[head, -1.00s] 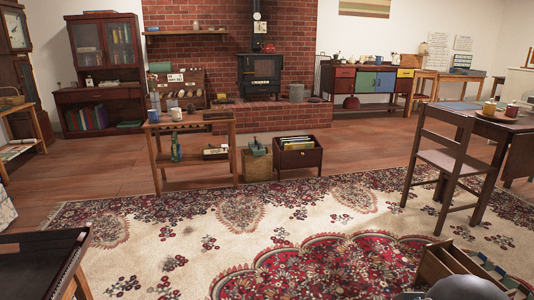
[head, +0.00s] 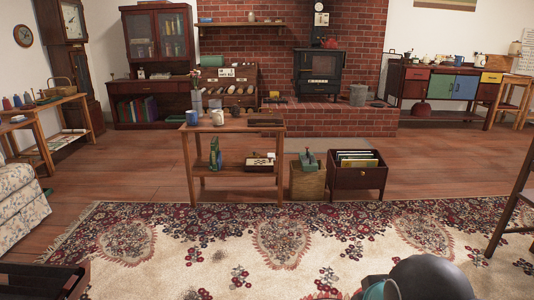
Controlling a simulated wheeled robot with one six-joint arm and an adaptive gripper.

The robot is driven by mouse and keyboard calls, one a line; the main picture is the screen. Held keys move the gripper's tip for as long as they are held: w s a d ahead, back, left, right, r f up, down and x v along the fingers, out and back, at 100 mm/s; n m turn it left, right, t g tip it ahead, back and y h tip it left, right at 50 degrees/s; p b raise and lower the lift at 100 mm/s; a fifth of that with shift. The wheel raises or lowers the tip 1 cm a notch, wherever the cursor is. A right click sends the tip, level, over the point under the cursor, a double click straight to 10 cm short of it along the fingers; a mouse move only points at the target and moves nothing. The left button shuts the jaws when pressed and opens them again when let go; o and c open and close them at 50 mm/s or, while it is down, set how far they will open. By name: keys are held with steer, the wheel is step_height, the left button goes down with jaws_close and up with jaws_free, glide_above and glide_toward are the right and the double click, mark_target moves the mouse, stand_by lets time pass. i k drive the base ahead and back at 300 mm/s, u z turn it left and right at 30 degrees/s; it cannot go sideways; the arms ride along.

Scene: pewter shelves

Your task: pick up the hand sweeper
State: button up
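I cannot pick out the hand sweeper for certain. A small green object with an upright part (head: 308,160) sits on a light wooden box (head: 307,184) between the side table and a dark bin; it is too small to tell whether it is the sweeper. My gripper is not in view; only a dark rounded part of my own arm shows at the bottom right.
A wooden side table (head: 232,127) holds mugs on top and items on its lower shelf. A dark bin with folders (head: 357,179) stands right of the box. A patterned rug (head: 200,240) spans open floor in front. A flowered sofa (head: 20,205) is at left, a chair at right.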

mark_target(308, 162)
steer(key=u, duration=0.2)
steer(key=i, duration=1.85)
steer(key=z, duration=0.3)
steer(key=i, duration=2.15)
steer(key=z, duration=0.5)
